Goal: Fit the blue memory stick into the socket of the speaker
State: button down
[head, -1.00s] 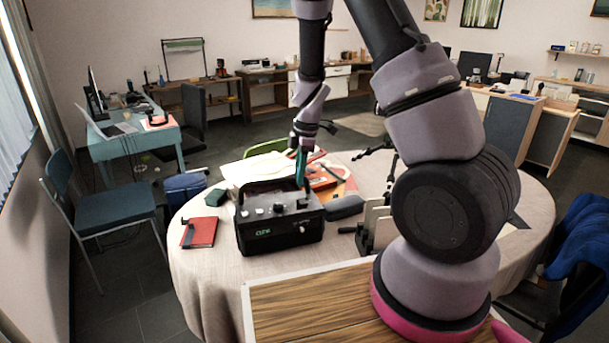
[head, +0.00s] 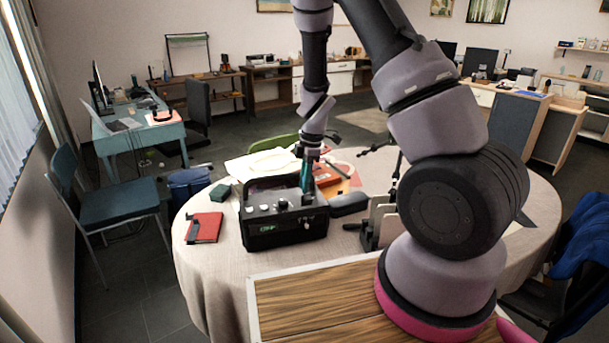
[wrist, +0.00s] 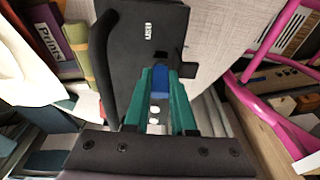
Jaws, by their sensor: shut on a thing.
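The speaker (head: 284,231) is a black box with a handle and pale knobs along its top, standing on the round table. It also shows in the wrist view (wrist: 136,45), where its dark body lies beyond the fingers. My gripper (head: 306,188) has teal fingers that point down at the right part of the speaker's top. In the wrist view my gripper (wrist: 160,75) is shut on the blue memory stick (wrist: 160,82), seen as a blue block between the fingertips. I cannot tell whether the stick touches the speaker. The socket cannot be made out.
A red notebook (head: 204,227) and a small dark green box (head: 220,192) lie left of the speaker. A dark rounded object (head: 348,204) lies close to its right, with upright holders (head: 380,222) further right. Papers and an orange folder lie behind.

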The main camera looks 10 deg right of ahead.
jog(key=shift+f, duration=0.75)
jog(key=shift+f, duration=1.25)
dwell(1.1)
jog(key=shift+r, duration=0.1)
jog(key=shift+r, duration=0.85)
jog(key=shift+f, duration=0.9)
dwell(1.0)
jog(key=c, duration=0.7)
grip_release()
